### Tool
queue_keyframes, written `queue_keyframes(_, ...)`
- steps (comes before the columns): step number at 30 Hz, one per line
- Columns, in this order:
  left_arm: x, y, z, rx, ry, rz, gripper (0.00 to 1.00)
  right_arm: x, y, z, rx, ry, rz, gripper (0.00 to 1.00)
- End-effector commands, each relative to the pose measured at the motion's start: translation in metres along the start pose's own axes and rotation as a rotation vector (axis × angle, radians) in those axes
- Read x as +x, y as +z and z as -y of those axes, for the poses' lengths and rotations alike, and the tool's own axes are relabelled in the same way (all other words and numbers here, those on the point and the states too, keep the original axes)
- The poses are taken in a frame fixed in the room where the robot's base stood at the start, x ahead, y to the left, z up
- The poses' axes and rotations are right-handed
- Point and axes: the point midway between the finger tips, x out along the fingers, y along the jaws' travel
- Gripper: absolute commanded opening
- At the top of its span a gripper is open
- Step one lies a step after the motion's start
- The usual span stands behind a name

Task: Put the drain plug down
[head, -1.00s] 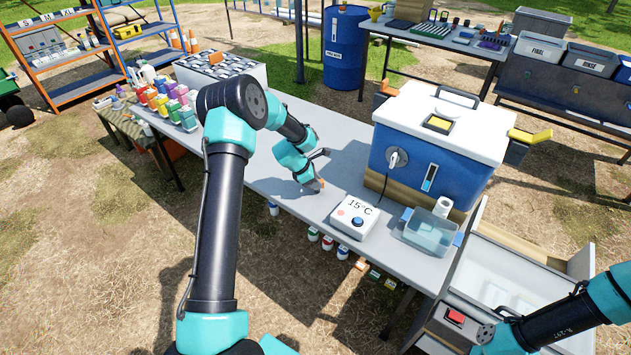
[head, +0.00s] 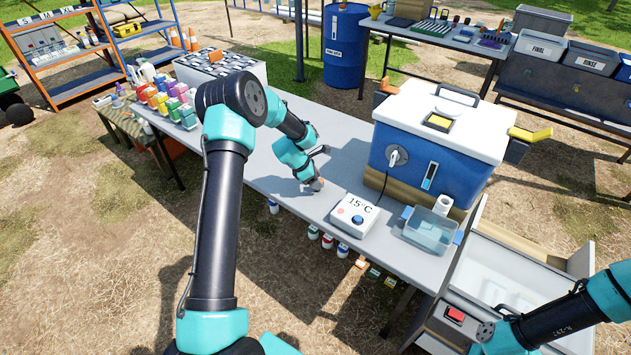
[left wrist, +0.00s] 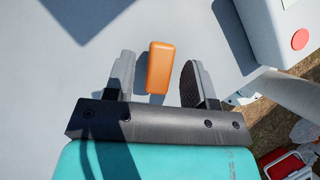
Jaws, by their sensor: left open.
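An orange block (left wrist: 160,67), which I take to be the drain plug, shows in the left wrist view between the fingers of my left gripper (left wrist: 158,80). The fingers are apart, with a gap on both sides of the block. The grey tabletop (left wrist: 180,20) is behind it. In the head view my left gripper (head: 315,184) is low over the near part of the table (head: 282,181), left of the white 15°C box (head: 356,215). The plug is hard to make out there. My right gripper is out of view; only part of its arm shows at lower right.
A clear tub (head: 430,231) is at the table's right end. Coloured bottles (head: 170,100) line the far left. The table between is mostly clear.

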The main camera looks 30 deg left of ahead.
Motion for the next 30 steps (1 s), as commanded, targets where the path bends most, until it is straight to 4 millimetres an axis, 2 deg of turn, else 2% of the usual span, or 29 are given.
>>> queue_keyframes(18, -0.106, 0.002, -0.001, 0.002, 0.003, 0.000, 0.50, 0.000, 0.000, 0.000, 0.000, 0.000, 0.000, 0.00)
queue_keyframes(24, -0.121, 0.001, 0.000, 0.001, 0.001, 0.000, 0.50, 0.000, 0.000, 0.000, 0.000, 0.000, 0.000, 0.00)
queue_keyframes(30, -0.123, 0.001, 0.000, 0.001, 0.001, 0.000, 0.50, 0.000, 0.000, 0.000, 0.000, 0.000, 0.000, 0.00)
